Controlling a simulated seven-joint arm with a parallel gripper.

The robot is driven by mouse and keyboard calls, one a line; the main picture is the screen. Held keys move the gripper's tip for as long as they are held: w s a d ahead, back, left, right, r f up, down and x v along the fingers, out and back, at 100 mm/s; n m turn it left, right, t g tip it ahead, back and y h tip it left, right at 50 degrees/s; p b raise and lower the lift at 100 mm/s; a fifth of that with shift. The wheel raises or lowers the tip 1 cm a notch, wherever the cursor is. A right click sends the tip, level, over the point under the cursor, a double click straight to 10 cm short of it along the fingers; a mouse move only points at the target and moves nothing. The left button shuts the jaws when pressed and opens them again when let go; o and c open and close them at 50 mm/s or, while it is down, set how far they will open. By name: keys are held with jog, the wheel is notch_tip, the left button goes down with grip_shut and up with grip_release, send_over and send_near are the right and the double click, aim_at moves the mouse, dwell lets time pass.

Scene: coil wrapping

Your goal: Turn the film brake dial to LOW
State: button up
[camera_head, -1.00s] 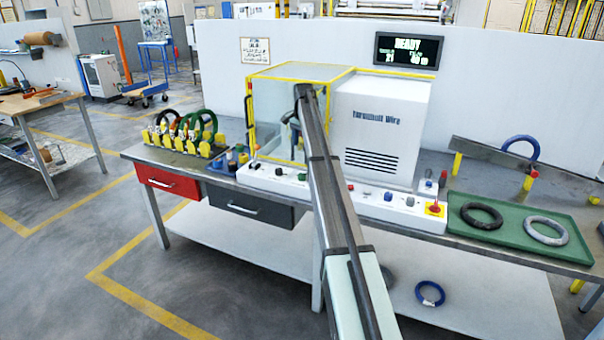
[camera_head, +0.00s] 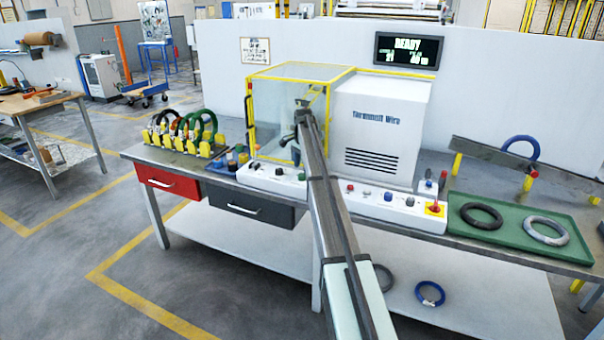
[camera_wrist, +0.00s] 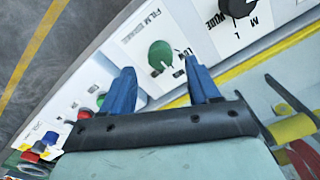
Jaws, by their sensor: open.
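The film brake dial is a round green knob (camera_wrist: 160,55) on a white panel with "FILM" lettering, seen in the wrist view. It also shows small in the head view (camera_head: 302,177), at the front of the machine. Its setting cannot be read clearly; a pale mark shows near its lower right edge, and the lettering there is partly hidden by a finger. My gripper (camera_wrist: 160,66) is open and empty, with its two blue fingers apart. The dial appears between and beyond the fingertips, with no clear contact. In the head view, my arm hides most of the gripper.
A black dial (camera_wrist: 237,5) marked "WIDE" sits beside the green one. Red and green buttons (camera_wrist: 84,114) lie at the lower left in the wrist view. The yellow-framed clear enclosure (camera_head: 270,110) stands behind the panel. A green tray (camera_head: 515,232) holds two coils on the right.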

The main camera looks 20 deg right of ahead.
aim_at(302, 174)
jog(key=shift+f, duration=2)
jog(key=shift+c, duration=0.3)
jog(key=c, duration=1)
jog(key=shift+n, duration=0.4)
jog(key=n, duration=0.5)
jog(key=shift+n, duration=0.3)
jog(key=n, duration=0.5)
jog(key=shift+n, duration=0.4)
